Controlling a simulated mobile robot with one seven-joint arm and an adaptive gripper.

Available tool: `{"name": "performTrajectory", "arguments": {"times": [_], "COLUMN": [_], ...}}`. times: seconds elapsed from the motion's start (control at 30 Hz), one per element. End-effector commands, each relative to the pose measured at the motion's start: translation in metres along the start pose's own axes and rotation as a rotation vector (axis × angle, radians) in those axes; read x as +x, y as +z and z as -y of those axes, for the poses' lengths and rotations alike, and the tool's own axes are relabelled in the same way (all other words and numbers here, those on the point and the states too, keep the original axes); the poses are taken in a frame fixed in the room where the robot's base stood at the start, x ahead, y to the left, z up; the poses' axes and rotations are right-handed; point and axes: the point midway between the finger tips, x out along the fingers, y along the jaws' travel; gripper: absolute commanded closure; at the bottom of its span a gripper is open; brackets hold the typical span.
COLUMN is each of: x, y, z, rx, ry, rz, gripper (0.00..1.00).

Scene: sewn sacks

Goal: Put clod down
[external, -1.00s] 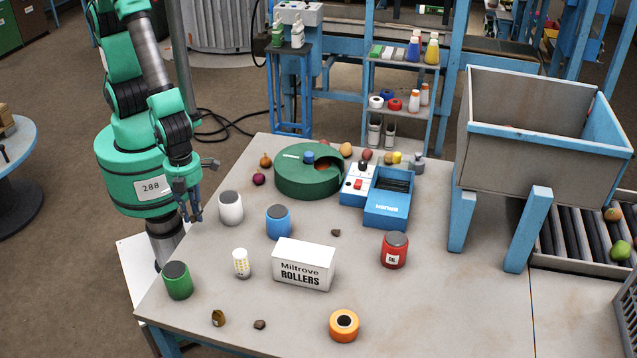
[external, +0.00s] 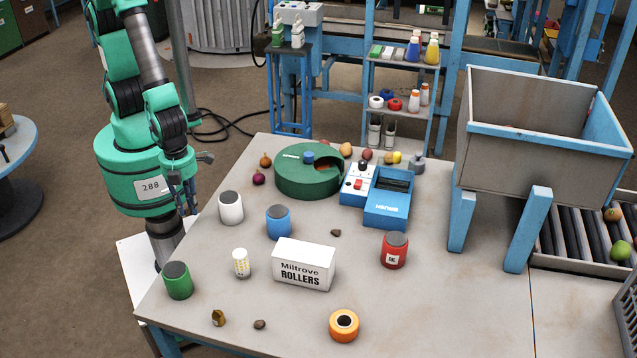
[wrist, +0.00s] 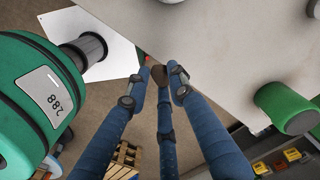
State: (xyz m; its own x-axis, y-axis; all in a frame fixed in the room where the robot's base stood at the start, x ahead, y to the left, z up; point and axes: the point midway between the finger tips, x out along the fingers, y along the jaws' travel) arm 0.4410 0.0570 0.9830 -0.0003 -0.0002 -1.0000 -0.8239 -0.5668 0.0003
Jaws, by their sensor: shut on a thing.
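My gripper (external: 181,208) hangs at the table's left edge, left of the white jar, in the external view. In the wrist view its blue fingers (wrist: 158,80) close together around a small brown clod (wrist: 160,75) at their tips. The fingers hide part of the clod, and I cannot make it out in the external view. Other small dark clods lie on the table (external: 440,300): one behind the white box (external: 336,232) and one near the front (external: 260,324).
A green jar (external: 178,280), white jar (external: 231,207), blue jar (external: 278,222) and white Miltrove box (external: 303,265) stand on the table's left half. A green round device (external: 290,183) stands behind. The table's front right is largely clear.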

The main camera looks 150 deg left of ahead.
Motion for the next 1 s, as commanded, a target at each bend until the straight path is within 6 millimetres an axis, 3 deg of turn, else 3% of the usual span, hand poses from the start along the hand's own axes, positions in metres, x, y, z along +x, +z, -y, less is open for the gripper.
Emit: {"name": "performTrajectory", "arguments": {"times": [0.27, 0.47, 0.67, 1.0], "x": [-0.001, -0.010, -0.029, -0.070], "y": [0.000, -0.002, -0.004, -0.001], "z": [0.002, 0.016, 0.051, 0.141], "rx": [-0.001, -0.015, -0.052, -0.143], "ry": [0.000, -0.002, -0.002, -0.005], "rz": [0.000, 0.000, 0.001, 0.003], "gripper": [0.92, 0.92, 0.92, 0.92]}}
